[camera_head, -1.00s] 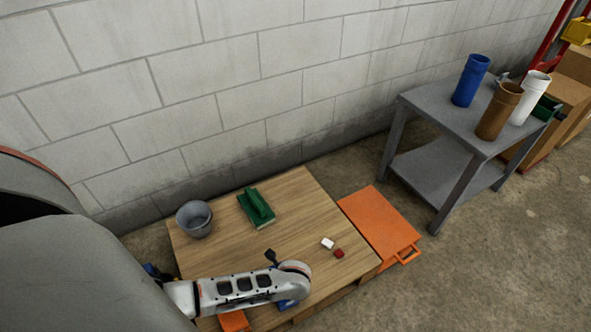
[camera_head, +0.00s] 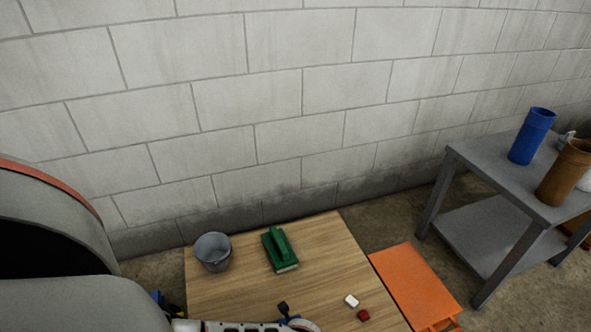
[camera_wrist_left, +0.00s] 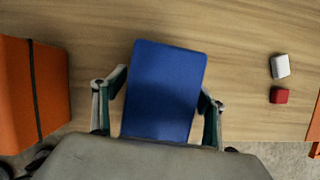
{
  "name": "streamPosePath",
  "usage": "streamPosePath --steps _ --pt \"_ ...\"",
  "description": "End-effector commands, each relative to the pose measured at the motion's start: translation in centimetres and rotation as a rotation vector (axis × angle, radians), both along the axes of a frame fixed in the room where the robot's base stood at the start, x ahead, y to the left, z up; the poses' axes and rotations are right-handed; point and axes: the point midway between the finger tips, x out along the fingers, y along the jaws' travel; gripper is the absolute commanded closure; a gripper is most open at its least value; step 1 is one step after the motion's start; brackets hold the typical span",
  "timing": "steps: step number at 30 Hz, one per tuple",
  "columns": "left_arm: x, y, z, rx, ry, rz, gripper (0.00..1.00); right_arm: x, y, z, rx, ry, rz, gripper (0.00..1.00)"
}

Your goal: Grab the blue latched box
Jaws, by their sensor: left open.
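The blue latched box (camera_wrist_left: 165,88) shows in the left wrist view as a plain blue rectangle over the wooden table; no latch can be made out. My left gripper (camera_wrist_left: 163,84) is open, with one finger on either side of the box near its lower half. Whether the fingers touch it is unclear. In the head view only part of my left arm and a dark finger show at the bottom edge, and the box is mostly hidden or cut off there. My right gripper is not in view.
An orange box (camera_wrist_left: 35,92) stands left of the blue box. A grey side table (camera_head: 500,170) is at right.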

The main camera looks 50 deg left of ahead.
Motion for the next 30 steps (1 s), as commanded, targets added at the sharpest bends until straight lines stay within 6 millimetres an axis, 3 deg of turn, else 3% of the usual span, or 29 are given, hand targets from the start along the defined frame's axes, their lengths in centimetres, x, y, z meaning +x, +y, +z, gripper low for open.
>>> streamPosePath --steps 26,30 --pt "0.01 -0.05 -0.43 -0.001 -0.001 0.001 0.28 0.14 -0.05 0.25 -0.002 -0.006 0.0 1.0" --pt "0.01 -0.05 -0.43 -0.001 -0.001 0.001 0.65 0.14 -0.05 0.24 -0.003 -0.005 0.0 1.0"
